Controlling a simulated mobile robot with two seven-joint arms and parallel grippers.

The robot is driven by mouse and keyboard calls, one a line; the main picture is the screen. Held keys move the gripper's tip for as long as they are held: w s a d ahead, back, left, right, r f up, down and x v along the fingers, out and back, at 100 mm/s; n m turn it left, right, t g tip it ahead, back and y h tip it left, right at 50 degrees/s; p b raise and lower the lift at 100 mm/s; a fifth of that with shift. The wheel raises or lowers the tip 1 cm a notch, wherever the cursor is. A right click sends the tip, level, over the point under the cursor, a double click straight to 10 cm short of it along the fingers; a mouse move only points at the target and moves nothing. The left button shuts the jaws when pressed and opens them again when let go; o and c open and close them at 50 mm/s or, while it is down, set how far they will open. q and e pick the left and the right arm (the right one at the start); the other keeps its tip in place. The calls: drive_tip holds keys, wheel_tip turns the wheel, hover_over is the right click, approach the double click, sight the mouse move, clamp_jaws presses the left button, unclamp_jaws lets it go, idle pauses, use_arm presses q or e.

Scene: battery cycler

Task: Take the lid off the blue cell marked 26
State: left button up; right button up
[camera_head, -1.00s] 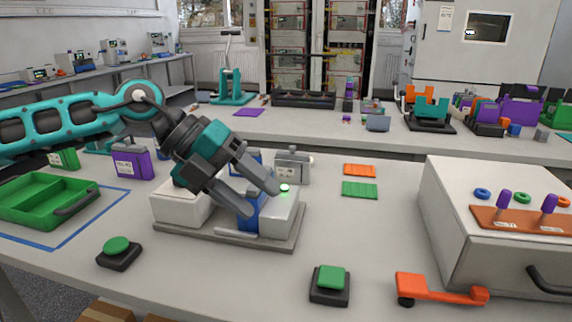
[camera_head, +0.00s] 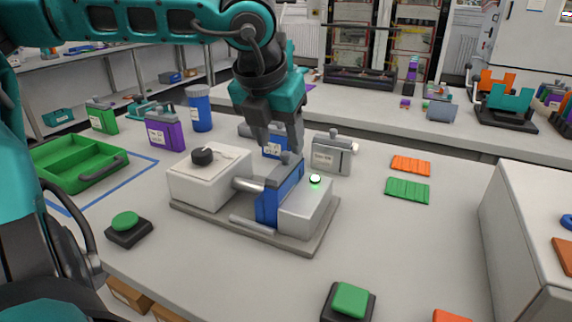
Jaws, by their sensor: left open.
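A blue cell (camera_head: 268,208) stands upright in a fixture (camera_head: 318,238), between a white block (camera_head: 205,183) with a black knob and a light grey block (camera_head: 305,210) with a lit green button. A small grey piece tops this cell. A second blue cell (camera_head: 271,150) with a white label stands behind the fixture, partly hidden by my gripper. I cannot read the number 26 on either. My left gripper (camera_head: 279,146) points down, open and empty, with its fingertips just above the fixture cell's top. Whether they touch it is unclear. My right gripper is not in view.
A grey cell (camera_head: 331,155) stands close behind the fixture. A purple cell (camera_head: 165,131), a blue canister (camera_head: 199,108) and a green tray (camera_head: 75,158) are to the left. Green buttons (camera_head: 125,220) (camera_head: 350,299) sit in front. The table right of the fixture is mostly clear.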

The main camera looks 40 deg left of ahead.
sight(285, 154)
use_arm(q)
drive_tip(key=shift+x, duration=2.65)
drive_tip(key=shift+w, duration=0.15)
drive_tip(key=shift+r, duration=0.1)
clamp_jaws()
